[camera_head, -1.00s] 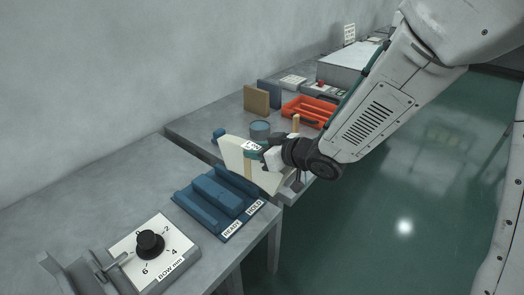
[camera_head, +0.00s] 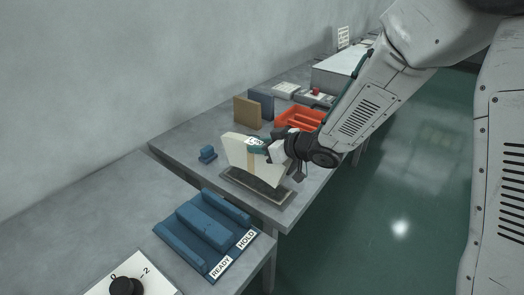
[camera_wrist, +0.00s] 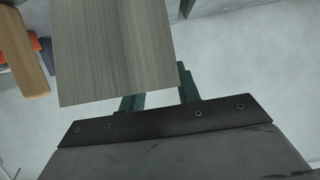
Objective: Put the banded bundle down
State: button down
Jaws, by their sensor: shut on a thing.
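The banded bundle (camera_head: 237,153) is a cream slab-like block with a tan band around it. My gripper (camera_head: 260,146) is shut on its upper right part and holds it on edge, slightly tilted. The bundle is over a dark shallow tray (camera_head: 282,193) near the front edge of the far table; I cannot tell whether its lower edge touches the tray. In the wrist view, a grey streaked face of the bundle (camera_wrist: 112,50) fills the upper middle, by the green fingers of my gripper (camera_wrist: 162,92).
A blue rack (camera_head: 205,228) marked READY and HOLD is on the near table, beside a dial (camera_head: 127,286). A small blue block (camera_head: 208,154) lies left of the bundle. Tan (camera_head: 246,112) and dark blue (camera_head: 262,103) panels and an orange bin (camera_head: 300,117) stand behind.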

jog(key=f, duration=0.3)
jog(key=shift+w+d, duration=0.15)
jog(key=shift+d, duration=0.1)
jog(key=shift+a+f, duration=0.15)
jog(key=shift+f, duration=0.25)
jog(key=c, duration=1)
grip_release()
jog(key=shift+d+r, duration=0.2)
jog(key=v, duration=1.1)
jog(key=shift+s+d+r, duration=0.1)
jog(key=shift+s+d, duration=0.15)
jog(key=shift+s, duration=0.1)
